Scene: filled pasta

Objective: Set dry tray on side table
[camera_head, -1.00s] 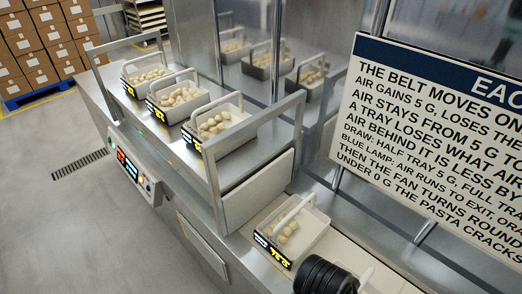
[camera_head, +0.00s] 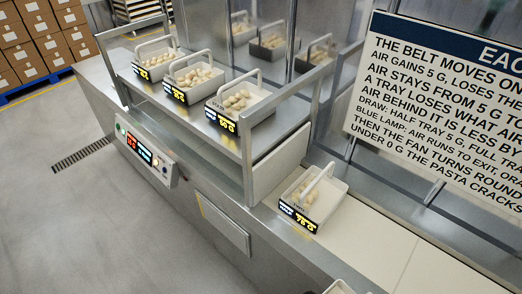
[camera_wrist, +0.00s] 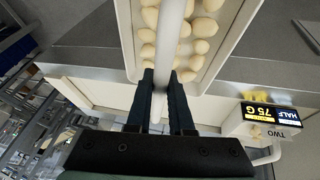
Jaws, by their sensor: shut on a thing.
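My gripper (camera_wrist: 163,80) shows in the wrist view, its dark fingers shut on the white handle of a tray of pale filled pasta (camera_wrist: 234,32). The held tray's display is not in view, so its reading is hidden. A white piece at the bottom edge of the head view (camera_head: 340,288) may be part of this tray; I cannot tell. My gripper is outside the head view. I cannot make out a side table in either view.
Another pasta tray (camera_head: 335,205), its display reading 75 G, stands on the belt (camera_head: 390,240); its display (camera_wrist: 262,112) also shows in the wrist view. Several trays stand inside the metal frame (camera_head: 247,150). A control panel (camera_head: 145,152) is on the front. Grey floor (camera_head: 70,220) is open at left.

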